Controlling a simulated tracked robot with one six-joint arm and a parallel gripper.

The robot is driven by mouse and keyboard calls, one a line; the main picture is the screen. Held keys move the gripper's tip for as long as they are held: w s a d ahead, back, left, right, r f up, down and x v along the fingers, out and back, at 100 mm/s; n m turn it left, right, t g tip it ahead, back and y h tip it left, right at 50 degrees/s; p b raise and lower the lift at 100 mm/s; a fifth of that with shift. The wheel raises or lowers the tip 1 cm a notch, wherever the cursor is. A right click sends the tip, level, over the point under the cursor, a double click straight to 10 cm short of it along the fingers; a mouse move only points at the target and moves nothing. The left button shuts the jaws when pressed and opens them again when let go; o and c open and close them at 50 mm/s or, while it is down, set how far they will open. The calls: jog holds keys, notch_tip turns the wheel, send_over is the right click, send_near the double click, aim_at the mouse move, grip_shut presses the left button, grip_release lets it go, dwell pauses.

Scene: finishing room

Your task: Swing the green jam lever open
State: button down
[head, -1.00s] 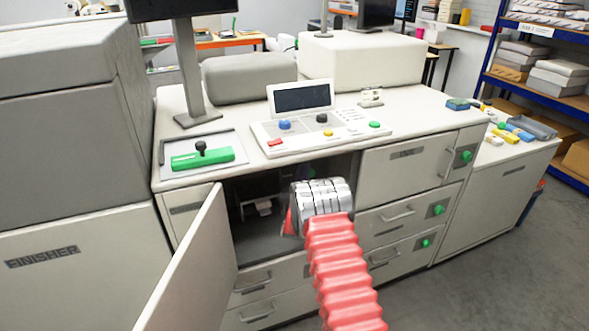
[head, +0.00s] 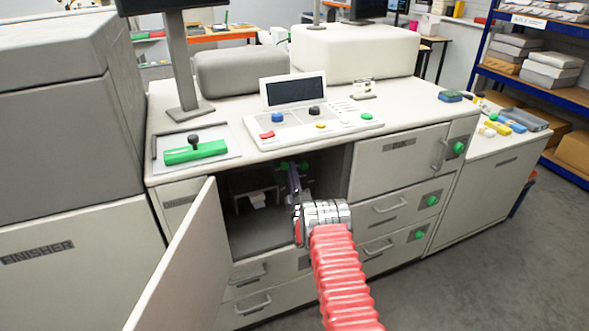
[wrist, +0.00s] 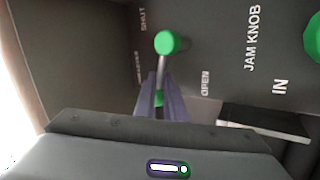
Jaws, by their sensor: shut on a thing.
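The green jam lever (wrist: 169,42) is in the wrist view, on the dark panel inside the open cabinet bay. It has a round green knob on a thin metal rod, between the printed words SHUT at upper left and OPEN at lower right. My gripper (wrist: 160,82) is closed around the rod below the knob; the fingers partly hide the rod and its green lower end. In the head view my gripper (head: 292,172) reaches into the bay, with small green parts by its tips. Which of these is the lever I cannot tell there.
A green jam knob (wrist: 314,38) sits at the wrist view's right edge. The open cabinet door (head: 178,262) stands left of my arm. Closed drawers (head: 395,205) and a closed compartment (head: 398,168) are to the right. The worktop (head: 235,150) is above the bay.

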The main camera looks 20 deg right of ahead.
jog(key=shift+w+a+f+n+y, duration=0.1)
jog(key=shift+n+y, duration=0.2)
jog(key=shift+n, duration=0.25)
jog(key=shift+w+a+f+n+y, duration=0.1)
jog(key=shift+n+y, duration=0.2)
jog(key=shift+n, duration=0.25)
jog(key=shift+a, duration=0.1)
jog(key=c, duration=1.8)
grip_release()
jog(key=shift+f, duration=0.1)
jog(key=shift+c, duration=0.2)
jog(key=shift+s+f, duration=0.1)
jog(key=v, duration=1.3)
jog(key=shift+s+f, duration=0.25)
jog(key=shift+f, duration=0.1)
